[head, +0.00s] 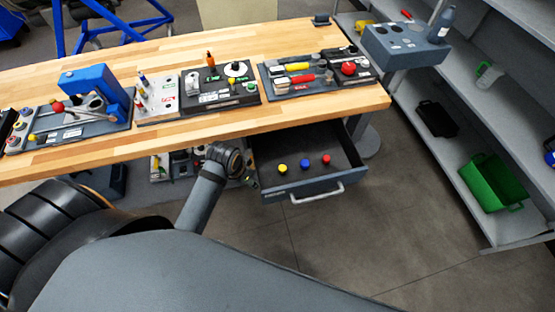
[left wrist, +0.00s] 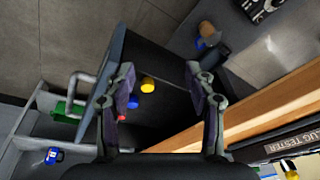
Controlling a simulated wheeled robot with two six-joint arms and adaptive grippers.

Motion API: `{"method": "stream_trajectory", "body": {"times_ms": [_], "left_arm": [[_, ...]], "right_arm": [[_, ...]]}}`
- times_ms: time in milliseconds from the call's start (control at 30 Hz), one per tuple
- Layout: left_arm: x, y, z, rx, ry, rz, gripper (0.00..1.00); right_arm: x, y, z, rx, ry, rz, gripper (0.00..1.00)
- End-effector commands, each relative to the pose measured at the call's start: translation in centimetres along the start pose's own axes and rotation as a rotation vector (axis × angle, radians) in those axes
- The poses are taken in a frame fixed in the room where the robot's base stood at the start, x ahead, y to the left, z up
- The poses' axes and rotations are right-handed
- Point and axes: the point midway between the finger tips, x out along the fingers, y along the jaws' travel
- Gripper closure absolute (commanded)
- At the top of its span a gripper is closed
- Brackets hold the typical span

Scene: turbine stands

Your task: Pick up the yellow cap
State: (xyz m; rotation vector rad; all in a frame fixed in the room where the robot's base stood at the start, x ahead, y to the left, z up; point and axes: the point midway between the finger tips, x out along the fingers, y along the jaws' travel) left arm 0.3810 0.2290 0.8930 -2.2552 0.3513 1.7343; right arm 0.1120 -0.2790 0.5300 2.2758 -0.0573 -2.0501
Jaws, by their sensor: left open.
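The yellow cap (head: 282,168) stands in the open drawer (head: 335,187), left of a blue cap (head: 304,164) and a red cap (head: 326,159). The yellow cap also shows in the left wrist view (left wrist: 148,85), with the blue cap (left wrist: 133,102) close by. My left gripper (head: 250,172) is at the drawer's left side, and its fingers are small and partly hidden in the head view. In the left wrist view my left gripper (left wrist: 165,92) is open and empty; the yellow cap appears between its spread fingers, beyond the tips. My right gripper is out of view.
The wooden bench (head: 215,128) overhangs the drawer and carries several tool stations. The drawer's front has a grey handle (head: 318,194). Grey shelves (head: 470,150) with a green bin (head: 492,183) stand at the right. The floor in front of the drawer is clear.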

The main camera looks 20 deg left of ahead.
Motion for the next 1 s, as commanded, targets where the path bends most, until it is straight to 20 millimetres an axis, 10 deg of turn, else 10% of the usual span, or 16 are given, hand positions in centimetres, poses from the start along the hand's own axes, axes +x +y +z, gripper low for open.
{"method": "stream_trajectory", "body": {"times_ms": [600,1000], "left_arm": [[3.5,0.6,-12.1,0.543,0.067,0.224,0.45],[7.2,1.6,-12.5,0.573,0.071,0.238,0.45]], "right_arm": [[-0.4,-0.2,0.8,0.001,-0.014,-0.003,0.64],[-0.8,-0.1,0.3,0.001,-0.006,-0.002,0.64]]}}
